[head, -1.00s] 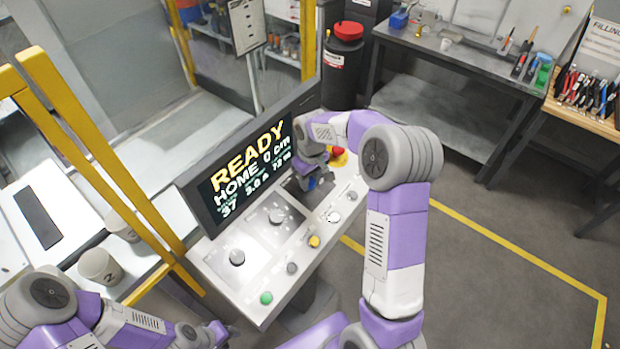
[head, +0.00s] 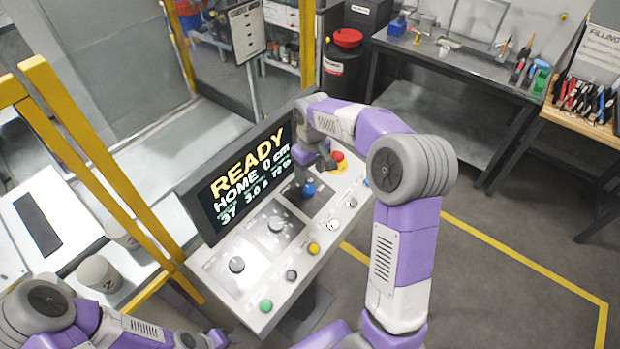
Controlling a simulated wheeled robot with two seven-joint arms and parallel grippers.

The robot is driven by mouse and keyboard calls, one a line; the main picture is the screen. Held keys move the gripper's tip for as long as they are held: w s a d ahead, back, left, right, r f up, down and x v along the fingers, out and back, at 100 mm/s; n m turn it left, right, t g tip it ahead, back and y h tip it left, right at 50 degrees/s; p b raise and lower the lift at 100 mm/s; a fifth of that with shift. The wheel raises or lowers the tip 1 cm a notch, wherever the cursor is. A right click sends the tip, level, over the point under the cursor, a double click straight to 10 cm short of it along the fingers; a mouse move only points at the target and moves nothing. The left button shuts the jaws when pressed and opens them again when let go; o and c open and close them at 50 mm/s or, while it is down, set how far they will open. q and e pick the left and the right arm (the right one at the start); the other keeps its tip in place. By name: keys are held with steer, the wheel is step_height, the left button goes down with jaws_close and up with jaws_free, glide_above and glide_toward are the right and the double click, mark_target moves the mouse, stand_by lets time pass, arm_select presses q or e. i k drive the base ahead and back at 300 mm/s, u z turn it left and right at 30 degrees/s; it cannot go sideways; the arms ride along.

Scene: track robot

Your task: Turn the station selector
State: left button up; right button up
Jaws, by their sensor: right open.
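The sloped control panel (head: 257,292) stands in front of me with several knobs and buttons. A blue knob (head: 309,189) sits on a dark plate near its far end. Two grey knobs, one in the middle (head: 276,223) and one nearer (head: 237,264), sit on pale plates. Their labels are too small to read, so I cannot tell which is the station selector. My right gripper (head: 318,167) is open and empty, just above and beyond the blue knob, seemingly apart from it. My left gripper (head: 216,338) is low at the bottom edge; its jaws are unclear.
The screen (head: 240,178) behind the knobs reads READY, HOME, 0 cm. A red mushroom button (head: 337,156) on yellow is close beside my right gripper. Green (head: 266,305) and yellow (head: 314,248) buttons line the front. Yellow posts (head: 95,170) and cups (head: 99,274) are at left.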

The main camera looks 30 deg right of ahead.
mark_target(238, 265)
steer(key=k, duration=1)
